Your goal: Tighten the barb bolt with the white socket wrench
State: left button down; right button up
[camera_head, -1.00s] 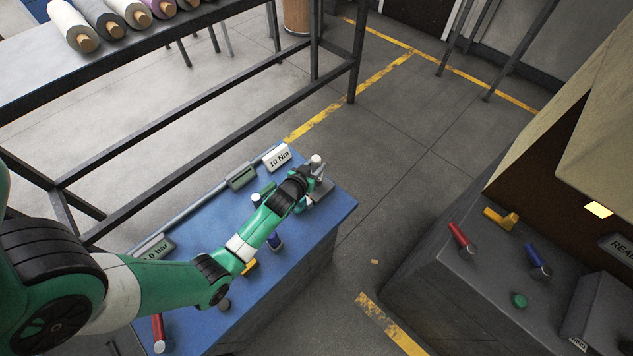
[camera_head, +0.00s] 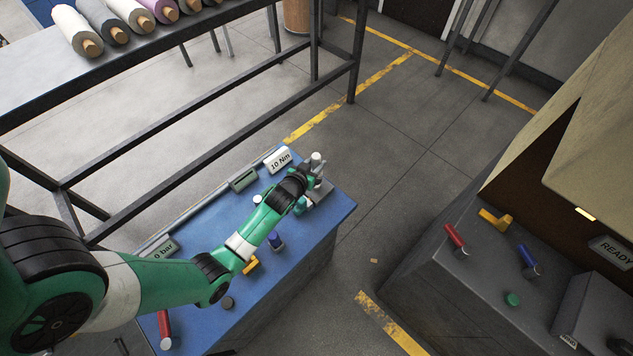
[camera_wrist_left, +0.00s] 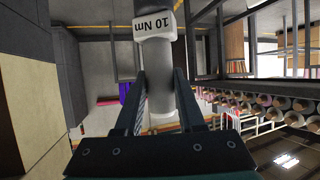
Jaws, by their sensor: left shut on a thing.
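My left gripper (camera_head: 310,190) is over the far right end of the blue bench (camera_head: 335,215). It is shut on a pale cylindrical tool, which looks like the white socket wrench (camera_head: 317,160). In the left wrist view the tool (camera_wrist_left: 160,95) stands between the two fingers (camera_wrist_left: 160,105). The wrench is at a grey fixture (camera_head: 322,190) on the bench corner. The barb bolt cannot be made out; the gripper and wrench hide that spot. My right gripper is not in view.
A blue handle (camera_head: 275,240), a yellow part (camera_head: 250,264) and a red handle (camera_head: 164,328) are on the bench near my arm.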

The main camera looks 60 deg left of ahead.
aim_at(316, 155)
pick_arm(q)
jog(key=shift+r+p, duration=1.45)
jog(key=shift+r, duration=0.45)
